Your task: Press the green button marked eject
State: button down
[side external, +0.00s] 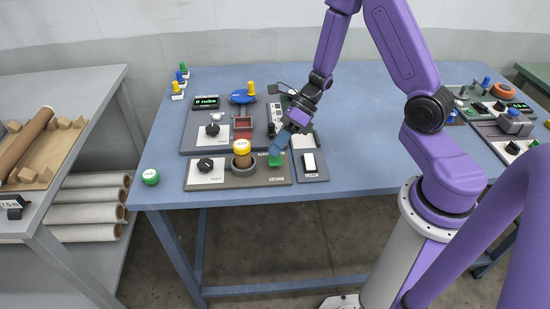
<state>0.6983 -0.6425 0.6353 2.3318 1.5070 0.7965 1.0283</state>
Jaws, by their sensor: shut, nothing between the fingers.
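A separate round green piece (151,177) with a pale marked top lies on the table's left front corner. The markings on both are too small to read for certain.
A small panel with a white rocker switch (309,162) is to the right.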

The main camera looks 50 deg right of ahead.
jog(key=shift+r, duration=0.3)
jog(key=shift+r, duration=2.5)
jog(key=s+a+r+n+g+h, duration=0.2)
jog(key=s+a+n, duration=0.1)
jog(key=s+n, duration=0.5)
jog(key=s+a+r+n+g+h, duration=0.1)
jog(key=s+a+r+n+g, duration=0.3)
jog(key=n, duration=0.6)
jog(key=s+d+n+t+h, duration=0.2)
jog(key=s+n, duration=0.3)
jog(key=n, duration=0.6)
jog(key=s+d+r+n+t+h, duration=0.1)
jog(key=s+n, duration=0.4)
jog(key=n, duration=0.7)
jog(key=d+t+h, duration=0.1)
jog(key=d+h, duration=0.1)
jog(key=shift+s+d+r+t+h, duration=0.25)
jog(key=shift+s+d+t+h, duration=0.05)
jog(key=shift+s+t, duration=0.1)
